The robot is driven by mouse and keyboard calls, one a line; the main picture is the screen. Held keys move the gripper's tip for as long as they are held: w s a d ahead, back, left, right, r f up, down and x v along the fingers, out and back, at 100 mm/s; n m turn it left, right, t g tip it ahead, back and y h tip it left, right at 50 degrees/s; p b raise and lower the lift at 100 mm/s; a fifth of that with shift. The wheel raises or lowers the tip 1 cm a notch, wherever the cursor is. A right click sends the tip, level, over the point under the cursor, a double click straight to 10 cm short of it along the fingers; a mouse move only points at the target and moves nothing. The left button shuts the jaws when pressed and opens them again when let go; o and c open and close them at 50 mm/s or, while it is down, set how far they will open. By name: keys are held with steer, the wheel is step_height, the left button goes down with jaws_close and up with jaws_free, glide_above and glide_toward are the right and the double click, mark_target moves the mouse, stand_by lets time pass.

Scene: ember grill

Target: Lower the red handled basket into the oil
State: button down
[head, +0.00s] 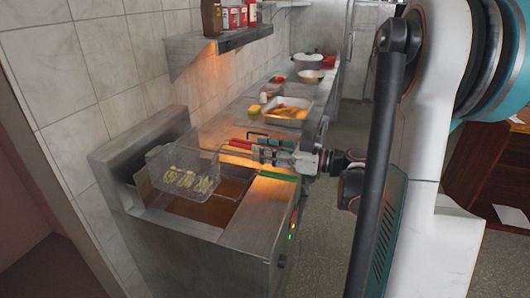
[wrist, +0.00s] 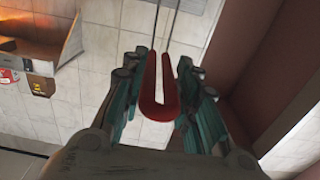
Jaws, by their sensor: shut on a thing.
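The wire basket (head: 184,170) with pale food pieces in it hangs above the fryer's brown oil (head: 200,208) in the head view. It looks roughly level and clear of the oil. My gripper (head: 264,153) is to the right of the basket and shut on its red handle (head: 240,146). In the wrist view the U-shaped red handle (wrist: 158,112) lies between the two fingers of my gripper (wrist: 157,75). Two thin metal rods run from it out of the top of the picture. The basket itself is not in the wrist view.
The steel fryer (head: 250,225) has a raised back against the tiled wall. A counter beyond holds a tray of food (head: 285,112) and bowls. A shelf (head: 220,42) with bottles and cans hangs above.

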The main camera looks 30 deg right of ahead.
steer(key=shift+r+p, duration=0.4)
steer(key=shift+r, duration=0.5)
steer(key=v, duration=0.5)
